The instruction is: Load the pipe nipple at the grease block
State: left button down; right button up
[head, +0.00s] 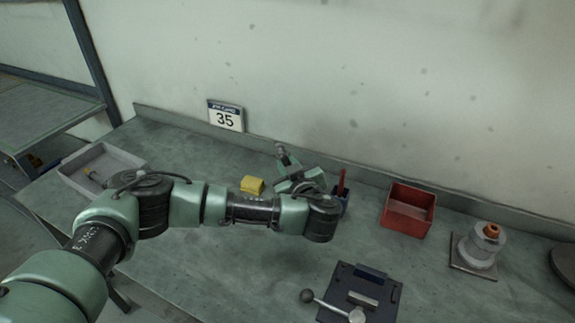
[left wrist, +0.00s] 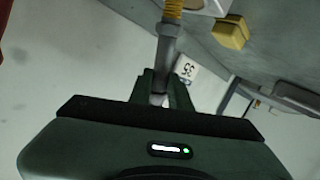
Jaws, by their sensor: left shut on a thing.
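My left gripper (head: 290,174) is beyond my wrist in the head view, above the back of the bench. It is shut on a grey pipe nipple (head: 282,153), which sticks out past the fingers towards the wall. In the left wrist view the fingers (left wrist: 160,97) close around the nipple's grey shaft (left wrist: 167,46); its far end is ribbed and yellowish and runs out of the top edge. The yellow grease block (head: 252,185) sits on the bench left of my gripper, apart from the nipple. It also shows in the left wrist view (left wrist: 230,33). My right gripper is not in view.
A dark holder (head: 340,203) with a red item and a red bin (head: 408,211) stand to the right. A grey valve part (head: 480,248) is farther right. A dark fixture (head: 350,300) with a lever is in front. A grey tray (head: 128,161) lies left.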

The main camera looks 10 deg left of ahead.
pick_arm(q)
jog(key=shift+f, duration=0.2)
jog(key=shift+r+p, duration=0.5)
jog(key=shift+r, duration=0.4)
jog(key=shift+r+p, duration=1.2)
jog(key=shift+r, duration=1.55)
